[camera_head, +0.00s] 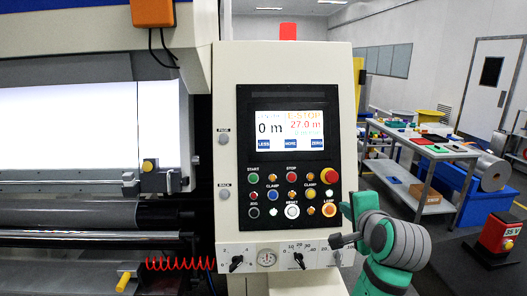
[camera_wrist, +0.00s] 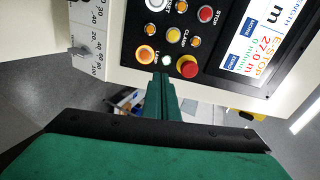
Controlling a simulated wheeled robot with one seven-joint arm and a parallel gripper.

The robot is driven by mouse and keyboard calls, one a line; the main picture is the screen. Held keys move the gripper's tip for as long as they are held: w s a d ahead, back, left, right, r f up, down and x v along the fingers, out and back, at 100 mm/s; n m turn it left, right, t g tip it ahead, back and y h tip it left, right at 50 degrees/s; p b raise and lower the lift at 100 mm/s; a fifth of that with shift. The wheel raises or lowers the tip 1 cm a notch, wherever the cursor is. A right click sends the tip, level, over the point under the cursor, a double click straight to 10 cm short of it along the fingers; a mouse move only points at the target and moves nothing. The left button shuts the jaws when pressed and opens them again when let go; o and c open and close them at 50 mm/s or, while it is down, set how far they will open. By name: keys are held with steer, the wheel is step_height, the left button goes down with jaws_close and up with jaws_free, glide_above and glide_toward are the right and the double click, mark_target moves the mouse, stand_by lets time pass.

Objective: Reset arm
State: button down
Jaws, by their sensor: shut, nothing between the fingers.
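My gripper (camera_head: 348,210) is at the right edge of the machine's control panel (camera_head: 263,180) in the head view. In the wrist view my green fingers (camera_wrist: 162,80) are shut together and empty, pointing at the panel. Their tips appear between the orange lamp button (camera_wrist: 146,54) and the red emergency-stop knob (camera_wrist: 187,66). I cannot tell whether they touch the panel. The lamp button (camera_head: 329,209) and the red knob (camera_head: 328,175) also show in the head view, left of my gripper. The screen (camera_head: 289,131) reads E-STOP, 0 m and 27.0 m.
A bright backlit sheet (camera_head: 70,120) and rollers (camera_head: 70,215) are at left. A workbench (camera_head: 425,150) with coloured items stands behind at right. A red box (camera_head: 495,235) marked 35 V sits at far right.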

steer(key=s+a+f+n+h, duration=0.1)
steer(key=s+a+f+n, duration=0.15)
steer(key=f, duration=1.15)
steer(key=s+a+f+n+h, duration=0.15)
steer(key=s+a+f, duration=0.25)
steer(key=f, duration=1)
steer(key=s+a+f+n, duration=0.3)
steer(key=s+a+f, duration=0.1)
steer(key=s+f, duration=0.35)
steer(key=s+a+f+n, duration=0.2)
steer(key=s+a+f, duration=0.25)
steer(key=s, duration=0.45)
steer(key=s+a+r+n+y, duration=0.1)
steer(key=s+a+n, duration=0.3)
steer(key=s, duration=0.8)
steer(key=s+a+r+n+t+y, duration=0.1)
steer(key=s+a+r+n, duration=0.1)
steer(key=s, duration=1.1)
steer(key=shift+s+a+r+n+t+y, duration=0.35)
steer(key=shift+a+n, duration=0.55)
steer(key=shift+a, duration=0.2)
